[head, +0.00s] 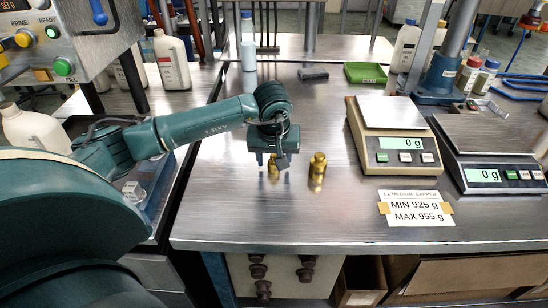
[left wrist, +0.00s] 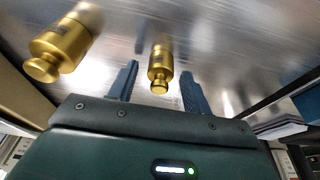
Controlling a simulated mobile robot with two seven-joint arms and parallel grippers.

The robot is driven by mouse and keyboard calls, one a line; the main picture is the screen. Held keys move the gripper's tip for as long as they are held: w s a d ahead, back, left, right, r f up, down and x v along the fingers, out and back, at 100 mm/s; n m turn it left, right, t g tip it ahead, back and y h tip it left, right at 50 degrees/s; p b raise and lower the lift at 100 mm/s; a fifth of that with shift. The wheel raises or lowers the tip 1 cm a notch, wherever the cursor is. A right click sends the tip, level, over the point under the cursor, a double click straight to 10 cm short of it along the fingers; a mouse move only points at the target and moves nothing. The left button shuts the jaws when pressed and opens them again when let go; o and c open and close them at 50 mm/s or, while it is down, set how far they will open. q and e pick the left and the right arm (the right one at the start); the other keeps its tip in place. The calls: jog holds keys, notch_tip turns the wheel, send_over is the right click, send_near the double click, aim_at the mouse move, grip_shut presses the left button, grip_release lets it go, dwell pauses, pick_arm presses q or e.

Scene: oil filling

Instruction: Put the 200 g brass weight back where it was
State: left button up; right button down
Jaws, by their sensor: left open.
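Two brass weights stand upright on the steel bench. The smaller brass weight (head: 273,172) is under my left gripper (head: 274,171), partly hidden by it. In the left wrist view the smaller weight (left wrist: 160,62) sits between the two blue fingers of the left gripper (left wrist: 160,72), with a gap on each side. The larger brass weight (head: 317,168) stands just to the right in the head view; it also shows at upper left in the left wrist view (left wrist: 62,45). Their markings are too small to read. My right gripper is not in view.
Two scales (head: 390,115) (head: 497,140), both reading 0 g with empty pans, stand at the right. A MIN 925 g / MAX 955 g card (head: 414,209) lies in front. A green tray (head: 365,73) and a dark block (head: 313,74) lie behind. The bench's front left is clear.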

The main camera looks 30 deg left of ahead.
pick_arm(q)
jog(key=v, duration=1.1)
jog(key=shift+r, duration=0.4)
jog(key=shift+s+d, duration=0.1)
